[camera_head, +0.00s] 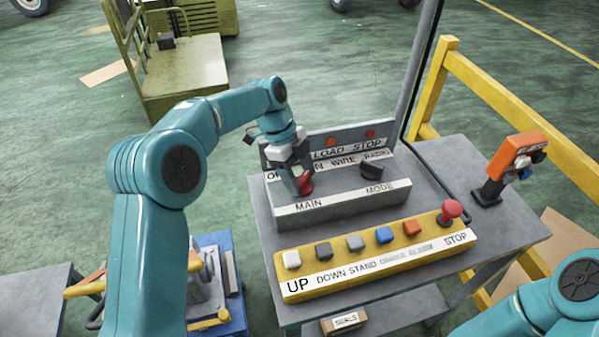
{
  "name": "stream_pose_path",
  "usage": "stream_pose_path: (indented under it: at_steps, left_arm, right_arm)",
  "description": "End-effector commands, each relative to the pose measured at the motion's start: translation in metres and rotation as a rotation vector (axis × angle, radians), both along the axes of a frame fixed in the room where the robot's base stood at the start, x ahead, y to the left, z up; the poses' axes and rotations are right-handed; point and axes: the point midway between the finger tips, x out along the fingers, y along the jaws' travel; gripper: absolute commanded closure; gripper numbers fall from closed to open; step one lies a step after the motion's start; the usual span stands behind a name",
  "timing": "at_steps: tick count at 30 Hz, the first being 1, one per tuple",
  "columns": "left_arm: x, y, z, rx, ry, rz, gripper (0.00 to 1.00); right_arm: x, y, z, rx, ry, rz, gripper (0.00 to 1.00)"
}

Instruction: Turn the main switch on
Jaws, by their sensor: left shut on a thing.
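The grey control box (345,207) stands on a grey table, with a label strip reading MAIN and MODE along its front. The red main switch (306,186) sits on its left part, above the word MAIN. My left gripper (300,184) points down at it and is shut on the red switch, partly hiding it. The switch's exact angle and most of the lettering behind it are hidden. The black mode switch (371,169) is to the right, apart from the gripper. My right arm shows only at the lower right corner; its gripper is out of view.
A yellow button panel (377,262) with several buttons and a red mushroom stop knob (451,209) lies in front of the box. An orange handheld device (514,160) stands at the table's right. A grey post and yellow railing (520,125) rise behind.

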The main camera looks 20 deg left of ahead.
Motion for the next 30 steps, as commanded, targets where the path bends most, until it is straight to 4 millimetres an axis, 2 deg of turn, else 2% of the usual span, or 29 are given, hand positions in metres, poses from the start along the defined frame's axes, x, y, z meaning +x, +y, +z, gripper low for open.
stream_pose_path:
  at_steps: [9, 10, 12, 23, 26, 30]
  left_arm:
    - [-0.001, -0.002, -0.003, -0.002, 0.005, -0.01, 0.67]
    - [-0.001, -0.002, -0.003, -0.002, 0.005, -0.01, 0.33]
    - [-0.001, -0.002, -0.002, -0.001, 0.005, -0.01, 0.11]
    - [0.0, 0.001, 0.003, -0.001, 0.001, -0.005, 0.11]
    - [0.002, 0.006, 0.015, 0.0, -0.002, -0.004, 0.11]
    - [0.005, 0.018, 0.046, 0.0, -0.004, -0.003, 0.11]
  right_arm:
    - [0.0, 0.0, 0.0, 0.0, 0.0, 0.0, 0.57]
    - [0.0, 0.0, 0.0, 0.0, 0.0, 0.0, 0.57]
    - [0.0, 0.0, 0.0, 0.0, 0.0, 0.0, 0.57]
    - [0.0, 0.0, -0.001, 0.0, 0.0, 0.0, 0.57]
    - [0.0, 0.0, -0.002, 0.0, 0.0, 0.0, 0.57]
    - [0.0, 0.0, -0.002, 0.0, 0.0, 0.0, 0.57]
